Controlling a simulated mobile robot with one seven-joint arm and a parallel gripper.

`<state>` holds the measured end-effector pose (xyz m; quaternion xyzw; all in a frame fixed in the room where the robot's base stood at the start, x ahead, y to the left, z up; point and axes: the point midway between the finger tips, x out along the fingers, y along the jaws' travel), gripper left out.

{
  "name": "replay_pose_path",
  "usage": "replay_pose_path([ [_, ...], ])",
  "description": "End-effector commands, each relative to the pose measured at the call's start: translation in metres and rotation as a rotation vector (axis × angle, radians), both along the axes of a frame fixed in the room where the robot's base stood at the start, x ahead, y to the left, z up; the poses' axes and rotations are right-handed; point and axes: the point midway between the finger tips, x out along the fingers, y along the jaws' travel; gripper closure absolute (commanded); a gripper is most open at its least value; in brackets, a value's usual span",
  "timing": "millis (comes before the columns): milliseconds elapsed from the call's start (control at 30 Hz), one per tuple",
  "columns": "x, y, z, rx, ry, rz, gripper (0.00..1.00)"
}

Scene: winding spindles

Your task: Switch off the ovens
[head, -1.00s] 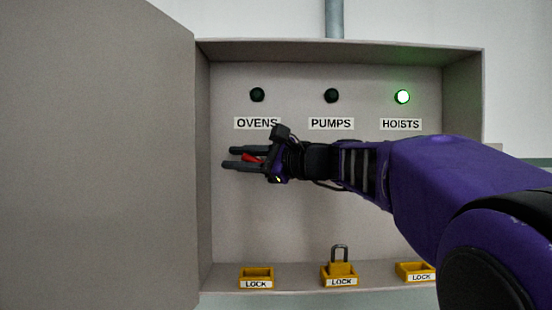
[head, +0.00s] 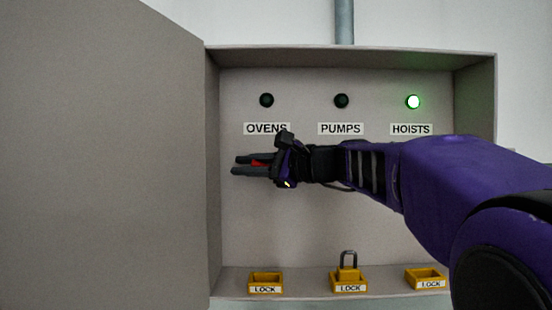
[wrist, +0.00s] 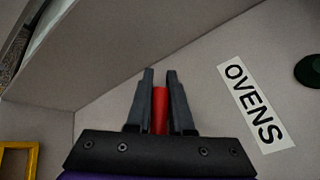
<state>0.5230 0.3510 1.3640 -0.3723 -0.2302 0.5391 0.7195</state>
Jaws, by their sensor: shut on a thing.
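My gripper (head: 237,165) is shut on a red handle (head: 262,163) below the OVENS label (head: 266,128). In the wrist view the red handle (wrist: 159,108) shows between the two dark fingers, with the OVENS label (wrist: 252,105) to their right. The OVENS lamp (head: 266,100) is dark. The handle's base is hidden by the gripper and fingers.
The PUMPS lamp (head: 341,101) is dark and the HOISTS lamp (head: 413,102) glows green. My arm hides the area below both labels. Yellow lock trays (head: 265,283) line the bottom ledge; a padlock (head: 348,268) stands in the middle one. The open cabinet door (head: 110,160) fills the left.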

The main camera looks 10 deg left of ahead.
Motion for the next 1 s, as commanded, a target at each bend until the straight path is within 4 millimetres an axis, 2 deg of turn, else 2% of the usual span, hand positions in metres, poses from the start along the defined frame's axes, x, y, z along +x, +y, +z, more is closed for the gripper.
replay_pose_path([
  [33, 0.0, -0.001, 0.007, -0.039, -0.006, -0.001, 1.0],
  [400, 0.0, -0.001, -0.008, -0.302, -0.07, 0.0, 1.0],
  [867, 0.0, -0.002, -0.015, -0.348, -0.085, 0.0, 1.0],
  [900, 0.0, -0.002, -0.015, -0.348, -0.085, 0.0, 0.75],
  [933, 0.0, -0.002, -0.015, -0.348, -0.084, 0.0, 0.69],
  [1000, 0.0, -0.002, -0.015, -0.348, -0.084, 0.0, 0.68],
])
